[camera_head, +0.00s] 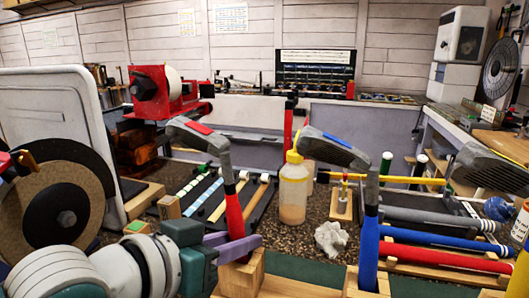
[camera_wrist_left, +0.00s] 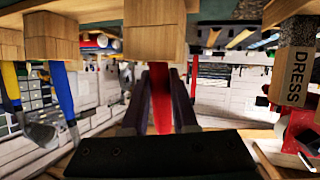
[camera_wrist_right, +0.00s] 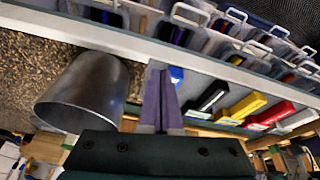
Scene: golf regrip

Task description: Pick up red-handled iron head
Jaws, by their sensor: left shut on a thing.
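The red-handled iron head (camera_head: 204,136) is grey with a red stripe. It stands upright, its red handle (camera_head: 235,214) rising from a wooden block (camera_head: 243,276) at the front of the bench. My left gripper (camera_head: 236,247) is around the lower handle, just above the block, and is shut on it. In the left wrist view the red handle (camera_wrist_left: 162,98) sits between the two fingers, and the wooden block (camera_wrist_left: 155,42) shows beyond. My right gripper (camera_wrist_right: 162,100) appears only in the right wrist view, its fingers together with nothing visible between them.
A blue-handled iron head (camera_head: 337,149) stands to the right, another grey head (camera_head: 492,166) at the far right. A yellow-capped bottle (camera_head: 293,190) stands behind. A large grinding wheel (camera_head: 48,205) is at left. A metal cylinder (camera_wrist_right: 85,92) lies near my right gripper.

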